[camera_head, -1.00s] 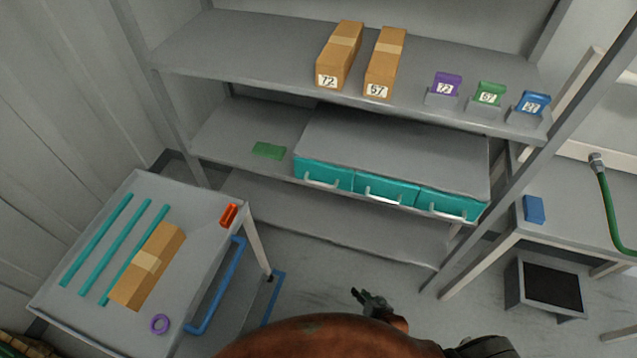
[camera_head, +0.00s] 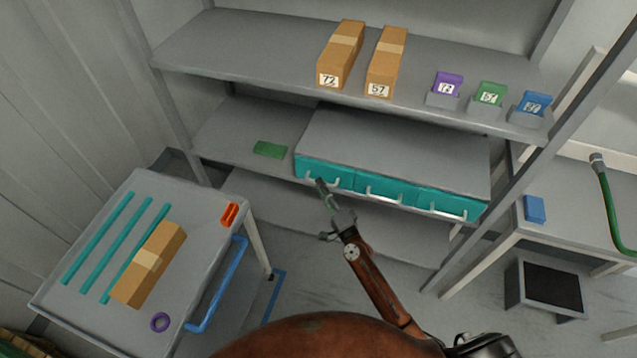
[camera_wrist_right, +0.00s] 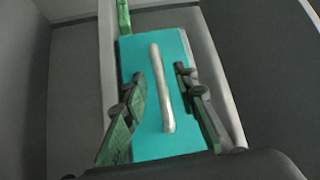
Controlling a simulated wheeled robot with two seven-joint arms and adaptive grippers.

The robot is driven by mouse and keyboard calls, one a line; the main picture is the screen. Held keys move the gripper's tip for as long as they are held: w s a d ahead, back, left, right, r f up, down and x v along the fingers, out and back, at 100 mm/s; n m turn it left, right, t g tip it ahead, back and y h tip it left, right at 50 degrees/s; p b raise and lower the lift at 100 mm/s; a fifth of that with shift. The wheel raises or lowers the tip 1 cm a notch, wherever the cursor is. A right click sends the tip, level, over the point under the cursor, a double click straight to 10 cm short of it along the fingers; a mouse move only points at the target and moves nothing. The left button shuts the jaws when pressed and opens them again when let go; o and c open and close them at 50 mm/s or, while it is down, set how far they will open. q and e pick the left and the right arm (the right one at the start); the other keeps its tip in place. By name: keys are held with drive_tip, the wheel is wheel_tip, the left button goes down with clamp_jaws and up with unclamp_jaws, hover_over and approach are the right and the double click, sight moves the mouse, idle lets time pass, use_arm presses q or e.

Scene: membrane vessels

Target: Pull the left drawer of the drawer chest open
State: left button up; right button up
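The drawer chest (camera_head: 400,150) is a grey box with three teal fronts on the lower shelf. Its left drawer (camera_head: 338,174) is flush with the others and has a pale bar handle (camera_head: 309,182). My right gripper (camera_head: 321,186) reaches up to the left drawer and partly covers its front. In the right wrist view the teal drawer front (camera_wrist_right: 187,140) fills the middle, with the handle (camera_wrist_right: 161,90) between the two spread fingers of my right gripper (camera_wrist_right: 160,84). The fingers stand clear of the handle on both sides. My left gripper is not in view.
A cart (camera_head: 90,190) with teal rods, a cardboard box and a purple ring stands at left. A green block (camera_head: 270,149) lies left of the chest. A shelf post (camera_head: 520,165) stands right of it. The floor before the shelf is free.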

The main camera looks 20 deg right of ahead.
drive_tip(key=shift+x, duration=1.25)
drive_tip(key=shift+c, duration=0.7)
clamp_jaws()
drive_tip(key=shift+s, duration=0.1)
